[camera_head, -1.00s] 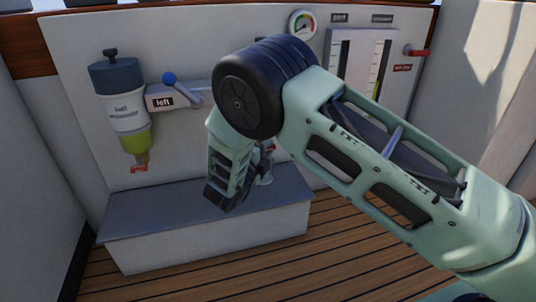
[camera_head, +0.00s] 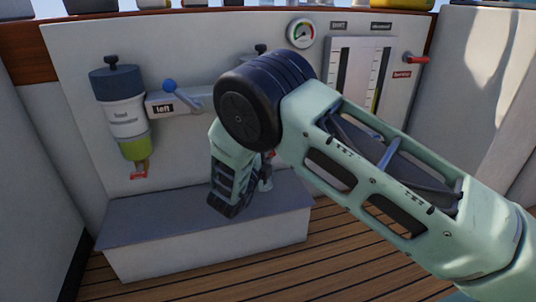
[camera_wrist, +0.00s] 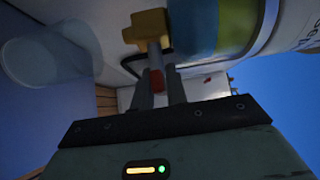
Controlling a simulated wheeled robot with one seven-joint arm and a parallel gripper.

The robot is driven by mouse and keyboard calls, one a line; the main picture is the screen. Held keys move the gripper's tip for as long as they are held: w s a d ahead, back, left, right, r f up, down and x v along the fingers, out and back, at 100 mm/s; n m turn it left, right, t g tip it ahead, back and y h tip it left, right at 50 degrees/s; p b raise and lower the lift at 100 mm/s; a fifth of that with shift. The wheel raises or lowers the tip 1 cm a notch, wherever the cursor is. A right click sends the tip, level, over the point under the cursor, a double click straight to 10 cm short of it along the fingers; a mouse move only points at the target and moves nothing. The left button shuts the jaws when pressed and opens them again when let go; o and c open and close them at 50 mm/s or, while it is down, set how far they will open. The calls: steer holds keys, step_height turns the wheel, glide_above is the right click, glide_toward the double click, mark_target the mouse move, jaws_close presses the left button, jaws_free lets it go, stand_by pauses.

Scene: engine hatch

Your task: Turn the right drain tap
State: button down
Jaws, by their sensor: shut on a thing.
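The right drain tap shows in the wrist view as a brass body (camera_wrist: 148,27) with a red handle end (camera_wrist: 157,82). My gripper (camera_wrist: 158,88) has its two dark fingers on either side of that red end, shut on it. The right filter bowl (camera_wrist: 232,25), with blue and yellow-green bands, is beside the tap. In the head view my forearm hides most of this filter; only its dark cap (camera_head: 260,48) and a little red beside my wrist show. The left filter (camera_head: 124,115) hangs in full view with its own red-handled tap (camera_head: 139,172).
A clear cup (camera_wrist: 52,52) is near the tap in the wrist view. A grey-topped step (camera_head: 150,217) lies below the filters. A blue-knobbed lever (camera_head: 172,88) stands between them. A gauge (camera_head: 301,33) and a red lever (camera_head: 416,59) are higher up.

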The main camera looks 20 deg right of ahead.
steer(key=n+t+h, duration=0.1)
steer(key=n+t, duration=0.2)
steer(key=n, duration=0.1)
steer(key=shift+f+p, duration=0.1)
steer(key=shift+p, duration=0.25)
steer(key=n+t+y, duration=0.1)
steer(key=n+t, duration=0.2)
steer(key=n, duration=0.1)
steer(key=n+t+y+p, duration=0.1)
steer(key=n+t, duration=0.1)
steer(key=n, duration=0.1)
steer(key=shift+n+t, duration=0.4)
steer(key=n+t+y, duration=0.1)
steer(key=n+y, duration=0.1)
steer(key=n, duration=0.1)
steer(key=n+t+y+p, duration=0.1)
steer(key=n+t+y, duration=0.1)
steer(key=n+y, duration=0.1)
steer(key=shift+n, duration=0.4)
steer(key=shift+n+t+y+p, duration=0.4)
steer(key=shift+n+t+y, duration=0.1)
steer(key=shift+n+y, duration=1.25)
steer(key=shift+n+t+y+p, duration=0.4)
steer(key=shift+n+t+y, duration=0.1)
steer(key=shift+n+y, duration=1.55)
steer(key=shift+n, duration=0.3)
steer(key=c, duration=1.7)
jaws_free()
steer(key=shift+s, duration=0.1)
